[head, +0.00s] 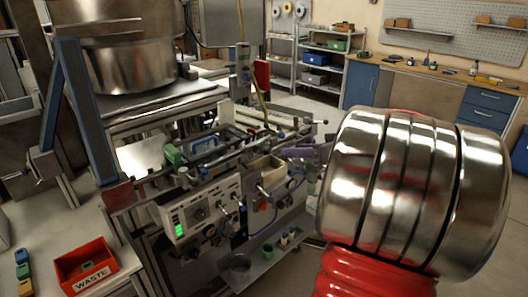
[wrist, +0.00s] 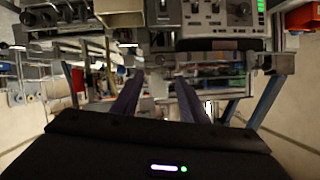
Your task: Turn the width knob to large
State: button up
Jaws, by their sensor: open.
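The control panel (head: 200,212) is a pale box on the front of the machine, with a lit green display (head: 180,217) and several small dark knobs and levers. I cannot read the labels, so I cannot tell which is the width knob. In the wrist view the panel (wrist: 207,22) shows at the top, with the display (wrist: 261,10) at its right. My gripper (wrist: 157,80) is open and empty, its two dark purple fingers apart below the panel and not touching it. In the head view purple fingers (head: 302,153) show right of the panel; my arm hides the rest.
A red waste bin (head: 85,268) stands on the bench at lower left, beside small coloured blocks (head: 23,270). A grey tray (head: 262,258) with small cups juts out below the panel. Rails and levers crowd the machine top. Shelves and a workbench stand at the back.

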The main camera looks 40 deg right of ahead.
aim_at(260, 151)
jog(key=x, duration=1.3)
jog(key=shift+w+a+f, duration=0.1)
jog(key=shift+w+f, duration=0.05)
jog(key=shift+w, duration=0.1)
jog(key=shift+c, duration=0.5)
grip_shut()
